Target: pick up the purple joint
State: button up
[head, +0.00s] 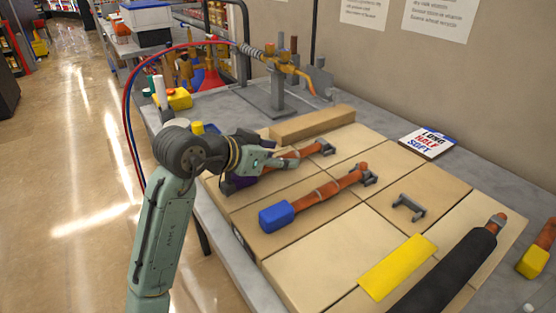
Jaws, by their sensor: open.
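The purple joint (236,184) shows as a dark purple block at the left end of an orange-brown pipe (312,151) on the tan board (300,238). My arm and gripper partly cover it. My gripper (276,161) is open, low over the left part of that pipe, just right of and above the purple block. I cannot tell whether its fingers touch the pipe or straddle it.
A second orange-brown pipe (335,187) with a blue block (276,217) lies just in front. A grey bracket (409,207), yellow plate (398,267) and black-sleeved pipe (450,270) lie to the right. A tan bar (312,124) and metal stand (277,95) are behind.

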jog(key=c, duration=1.2)
jog(key=shift+a, duration=0.1)
grip_shut()
jog(key=shift+r, duration=0.15)
